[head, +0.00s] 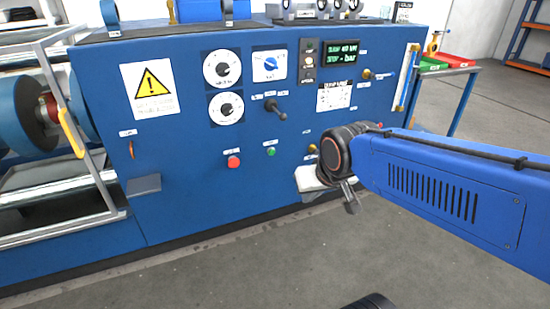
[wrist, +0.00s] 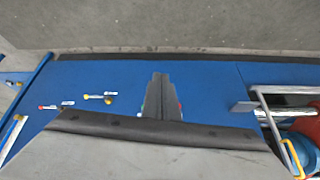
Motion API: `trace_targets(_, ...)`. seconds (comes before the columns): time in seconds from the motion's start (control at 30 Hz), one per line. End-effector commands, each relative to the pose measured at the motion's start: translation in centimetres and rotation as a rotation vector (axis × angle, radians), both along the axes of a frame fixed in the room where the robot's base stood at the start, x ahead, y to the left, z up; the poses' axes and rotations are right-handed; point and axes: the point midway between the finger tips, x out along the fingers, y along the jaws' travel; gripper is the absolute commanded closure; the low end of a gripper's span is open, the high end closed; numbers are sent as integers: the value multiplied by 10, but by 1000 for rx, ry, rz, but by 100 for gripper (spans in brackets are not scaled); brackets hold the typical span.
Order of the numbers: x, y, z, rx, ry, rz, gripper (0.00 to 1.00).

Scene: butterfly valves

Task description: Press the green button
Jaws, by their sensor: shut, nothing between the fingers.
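The green button (head: 271,152) is a small round knob low on the front of the blue machine cabinet (head: 190,200) in the head view. The larger red button (head: 233,161) is just to its left. My gripper (head: 351,205) is to the right of and below the green button in the head view, apart from it in the picture. In the wrist view my gripper (wrist: 161,76) shows its dark fingers closed together and empty over the blue panel. A sliver of green (wrist: 143,108) shows at the fingers' left side and red (wrist: 180,110) at their right; the fingers hide most of both.
A black lever (head: 275,108) sticks out above the green button. Dials (head: 222,68), a warning sign (head: 149,87) and brass knobs (head: 367,73) are also on the panel. A metal guard frame (head: 75,130) stands at the left.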

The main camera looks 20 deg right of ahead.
Motion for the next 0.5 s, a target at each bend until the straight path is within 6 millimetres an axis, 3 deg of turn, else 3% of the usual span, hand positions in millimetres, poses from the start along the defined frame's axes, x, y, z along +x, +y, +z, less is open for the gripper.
trace_targets(0.5, 131, -28, -27, 118, -216, -238, 100)
